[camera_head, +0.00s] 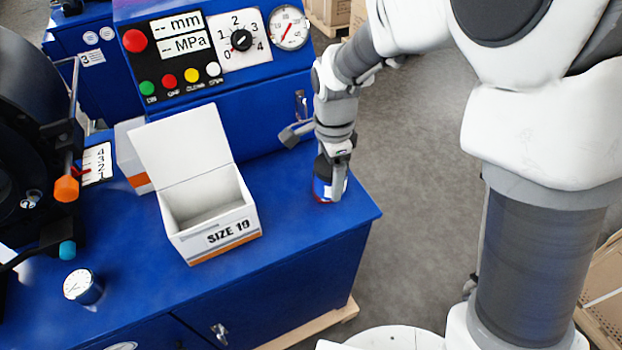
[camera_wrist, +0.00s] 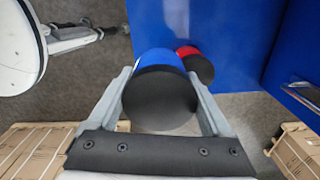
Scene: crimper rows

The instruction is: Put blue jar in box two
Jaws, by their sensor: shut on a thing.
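My gripper (camera_head: 329,180) is shut on the blue jar (camera_head: 318,187), near the right end of the blue bench top. In the wrist view the blue jar (camera_wrist: 158,57) sits between both fingers, with its black lid towards the camera. An open white box (camera_head: 213,222) stands on the bench, left of my gripper, with its lid raised at the back. Its front reads "SIZE 10". A second white box (camera_head: 137,183) with an orange stripe is partly hidden behind that lid. No box number two is readable.
A red jar (camera_wrist: 186,51) with a black lid is close beside the blue jar. A control panel (camera_head: 215,50) rises behind the boxes. A dial gauge (camera_head: 78,284) and dark machinery with an orange-tipped lever (camera_head: 66,189) are at left. The front right bench top is clear.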

